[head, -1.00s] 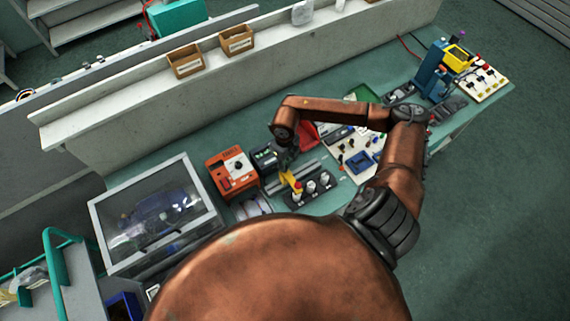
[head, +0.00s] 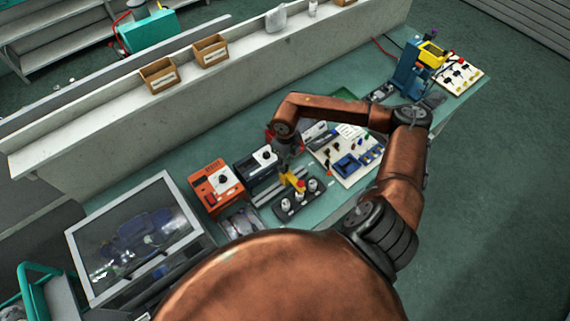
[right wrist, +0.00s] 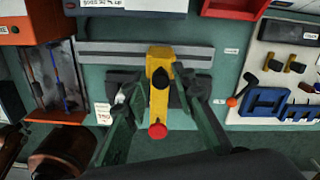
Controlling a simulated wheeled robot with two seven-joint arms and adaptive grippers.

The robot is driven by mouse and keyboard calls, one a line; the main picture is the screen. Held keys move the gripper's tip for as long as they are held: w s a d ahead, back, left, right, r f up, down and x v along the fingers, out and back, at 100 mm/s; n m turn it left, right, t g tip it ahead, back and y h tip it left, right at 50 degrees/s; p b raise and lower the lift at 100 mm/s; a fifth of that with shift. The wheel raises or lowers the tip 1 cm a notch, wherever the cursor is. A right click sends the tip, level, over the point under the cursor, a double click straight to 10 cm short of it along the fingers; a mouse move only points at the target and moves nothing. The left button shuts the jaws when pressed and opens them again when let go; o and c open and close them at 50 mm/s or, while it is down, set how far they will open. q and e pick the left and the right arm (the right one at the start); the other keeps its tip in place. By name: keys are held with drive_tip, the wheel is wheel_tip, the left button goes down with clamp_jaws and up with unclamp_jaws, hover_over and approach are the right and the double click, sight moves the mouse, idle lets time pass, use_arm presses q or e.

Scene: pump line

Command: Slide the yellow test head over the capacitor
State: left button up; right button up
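The yellow test head (right wrist: 159,62) has a black knob and a red button and lies over a grey rail (right wrist: 200,53). In the head view, the yellow test head (head: 291,180) sits below my right gripper (head: 288,165). In the right wrist view, my right gripper (right wrist: 158,95) is open, its fingers on both sides of the head with gaps visible. White-topped capacitors (head: 313,185) stand upright in a dark holder (head: 325,182) beside the head. In the wrist view the head and fingers hide most of them. My left gripper is not in view.
A white board (head: 345,150) with blue parts lies to the right. A clear-lidded case (head: 135,240) stands at the left end of the bench.

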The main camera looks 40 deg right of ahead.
drive_tip(key=shift+o, duration=0.9)
drive_tip(key=shift+r, duration=0.2)
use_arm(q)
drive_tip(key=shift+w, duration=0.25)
use_arm(e)
wheel_tip(320, 180, up, 12)
drive_tip(key=shift+f, duration=0.15)
